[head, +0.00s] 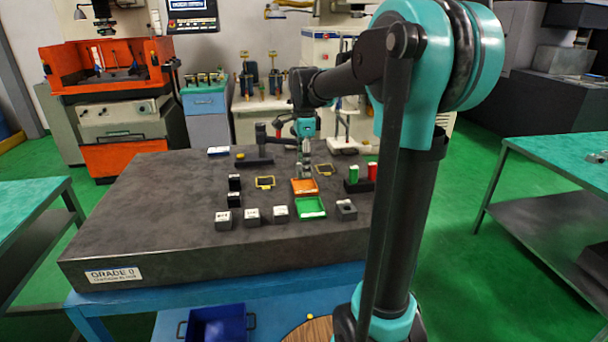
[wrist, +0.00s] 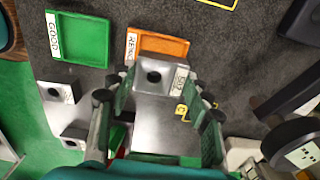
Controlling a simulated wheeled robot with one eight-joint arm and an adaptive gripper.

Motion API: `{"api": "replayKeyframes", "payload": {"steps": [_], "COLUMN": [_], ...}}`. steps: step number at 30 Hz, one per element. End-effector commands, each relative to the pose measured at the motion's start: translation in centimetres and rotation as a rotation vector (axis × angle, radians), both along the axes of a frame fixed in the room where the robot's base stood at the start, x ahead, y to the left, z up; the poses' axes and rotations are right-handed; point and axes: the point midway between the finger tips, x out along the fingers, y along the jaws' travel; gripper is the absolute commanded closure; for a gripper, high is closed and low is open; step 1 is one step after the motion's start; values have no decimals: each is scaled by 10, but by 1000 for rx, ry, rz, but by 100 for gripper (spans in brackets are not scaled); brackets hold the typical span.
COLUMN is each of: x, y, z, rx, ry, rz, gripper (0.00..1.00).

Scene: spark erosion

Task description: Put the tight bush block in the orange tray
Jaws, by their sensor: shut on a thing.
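A grey block with a dark round hole and a white label (wrist: 152,77) sits between the fingers of my gripper (wrist: 164,88) in the wrist view. The gripper is shut on it; the label's writing is too small to read surely. In the head view my gripper (head: 304,168) points down just behind and above the orange tray (head: 304,187). The held block is hard to make out there. The orange tray also shows in the wrist view (wrist: 162,45), just beyond the block, with a white label on its left side. Its visible floor is empty.
An empty green tray (head: 311,208), labelled GOOD in the wrist view (wrist: 79,38), lies beside the orange tray. Several grey blocks (head: 252,217) stand along the front, one (head: 346,209) right of the green tray. Red and green pieces (head: 361,175) stand at the right.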

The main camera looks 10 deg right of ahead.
Motion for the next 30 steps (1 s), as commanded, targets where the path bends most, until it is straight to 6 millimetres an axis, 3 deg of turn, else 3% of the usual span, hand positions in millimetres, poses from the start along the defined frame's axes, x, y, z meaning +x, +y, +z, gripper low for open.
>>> {"api": "replayKeyframes", "payload": {"steps": [9,21,22,27,30], "x": [0,0,0,0,0], "y": [0,0,0,0,0], "z": [-34,-40,-41,-40,-40], "rx": [0,0,0,0,0], "ry": [0,0,0,0,0], "rz": [0,0,0,0,0], "gripper": [100,100,50,30,30]}}
